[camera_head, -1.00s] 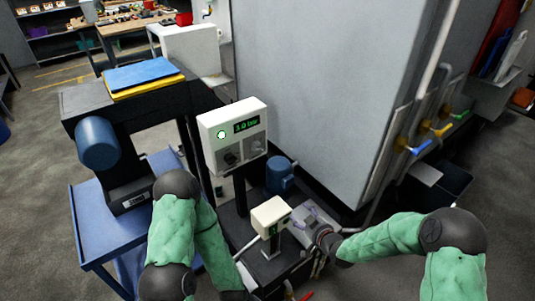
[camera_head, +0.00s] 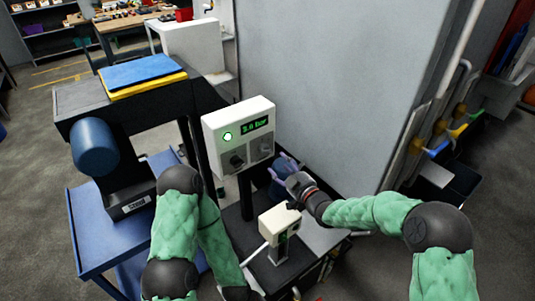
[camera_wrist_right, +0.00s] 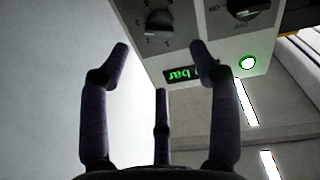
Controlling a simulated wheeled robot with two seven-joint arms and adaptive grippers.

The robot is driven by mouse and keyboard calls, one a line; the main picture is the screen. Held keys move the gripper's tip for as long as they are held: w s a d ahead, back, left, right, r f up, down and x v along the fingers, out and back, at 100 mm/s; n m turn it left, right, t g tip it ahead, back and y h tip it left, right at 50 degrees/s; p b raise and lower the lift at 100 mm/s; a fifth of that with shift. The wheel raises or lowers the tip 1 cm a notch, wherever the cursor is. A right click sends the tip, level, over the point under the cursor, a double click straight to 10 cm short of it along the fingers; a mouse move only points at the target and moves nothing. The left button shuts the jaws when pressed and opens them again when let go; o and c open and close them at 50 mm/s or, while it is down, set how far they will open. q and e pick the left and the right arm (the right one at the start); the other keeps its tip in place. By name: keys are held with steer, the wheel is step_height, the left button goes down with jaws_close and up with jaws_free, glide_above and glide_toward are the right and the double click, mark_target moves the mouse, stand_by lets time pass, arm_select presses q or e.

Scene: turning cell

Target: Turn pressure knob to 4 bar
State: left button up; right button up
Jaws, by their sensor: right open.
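A white control box (camera_head: 238,133) on a post carries a green display (camera_head: 255,124) reading 3-point-something bar; the last digit is unclear. A round green light (camera_head: 228,137) is beside the display. Two dark knobs sit below, a left one (camera_head: 237,161) and a right one (camera_head: 265,148). In the inverted right wrist view, the right knob (camera_wrist_right: 160,22) has marks around it and the other knob (camera_wrist_right: 247,8) is farther right. My right gripper (camera_head: 283,165) is open and empty, below and right of the box, apart from the knobs. My left gripper is out of view.
A smaller white box (camera_head: 279,222) stands on a stand below my right wrist. A large grey cabinet wall (camera_head: 340,90) is behind. A blue cart (camera_head: 100,230) and a blue cylinder (camera_head: 95,146) are at left. Coloured valve handles (camera_head: 457,131) are at right.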

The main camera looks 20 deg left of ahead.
mark_target(268, 152)
steer(key=b+x, duration=0.2)
steer(key=x, duration=0.6)
steer(key=shift+w+a+f, duration=0.1)
steer(key=shift+w+a, duration=0.1)
steer(key=shift+a, duration=0.05)
steer(key=c, duration=1.1)
